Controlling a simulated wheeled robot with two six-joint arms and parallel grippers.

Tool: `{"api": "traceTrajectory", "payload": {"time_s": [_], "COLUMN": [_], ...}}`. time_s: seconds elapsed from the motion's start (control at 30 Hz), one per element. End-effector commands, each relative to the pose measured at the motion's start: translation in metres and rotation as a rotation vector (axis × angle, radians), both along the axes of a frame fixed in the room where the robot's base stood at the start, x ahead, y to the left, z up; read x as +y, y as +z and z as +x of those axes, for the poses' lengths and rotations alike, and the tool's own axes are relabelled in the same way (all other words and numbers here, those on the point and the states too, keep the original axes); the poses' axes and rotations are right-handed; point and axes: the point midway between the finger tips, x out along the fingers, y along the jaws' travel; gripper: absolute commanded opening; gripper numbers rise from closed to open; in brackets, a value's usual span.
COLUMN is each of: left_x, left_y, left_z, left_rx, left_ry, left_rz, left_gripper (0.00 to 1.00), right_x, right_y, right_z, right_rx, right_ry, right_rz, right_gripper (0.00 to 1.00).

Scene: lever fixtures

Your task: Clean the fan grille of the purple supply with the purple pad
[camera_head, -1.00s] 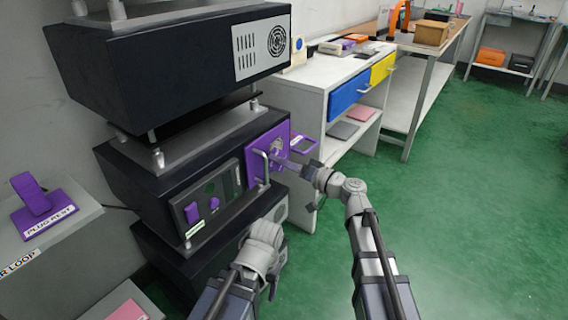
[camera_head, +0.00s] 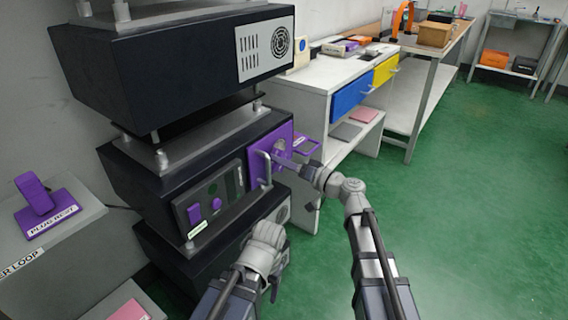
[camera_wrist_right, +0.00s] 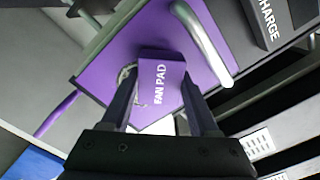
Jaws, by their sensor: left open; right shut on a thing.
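The purple supply is the middle unit of the dark stack, with a purple panel (camera_head: 262,162) at the right end of its front and a metal handle (camera_wrist_right: 205,42). My right gripper (camera_wrist_right: 158,98) is shut on the purple pad (camera_wrist_right: 161,72), labelled "FAN PAD", and holds it at the panel. In the wrist view the pad covers most of the fan grille (camera_wrist_right: 127,80); only a light edge shows. I cannot tell whether the pad touches it. My left gripper (camera_head: 273,284) is open and empty, low in front of the stack; its fingertips are partly hidden.
Another dark unit with a grey fan grille (camera_head: 265,46) stands above. A grey box with a "PLUG REST" (camera_head: 48,213) is at left. A white bench (camera_head: 320,84) with blue and yellow drawers stands behind my right gripper. The green floor at right is clear.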

Motion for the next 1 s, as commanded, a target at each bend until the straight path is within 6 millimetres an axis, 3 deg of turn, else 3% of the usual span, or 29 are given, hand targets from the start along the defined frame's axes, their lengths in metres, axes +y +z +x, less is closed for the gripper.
{"api": "traceTrajectory", "payload": {"time_s": [0.6,1.0], "left_x": [0.000,0.000], "left_y": [0.000,0.000], "left_z": [0.000,0.000], "left_rx": [0.000,0.000], "left_ry": [0.000,0.000], "left_rz": [0.000,0.000], "left_gripper": [0.67,0.67], "right_x": [0.007,-0.010], "right_y": [0.000,0.000], "right_z": [0.006,0.029], "right_rx": [0.000,0.000], "right_ry": [0.000,-0.001], "right_rz": [0.000,0.000], "right_gripper": [0.17,0.17]}}
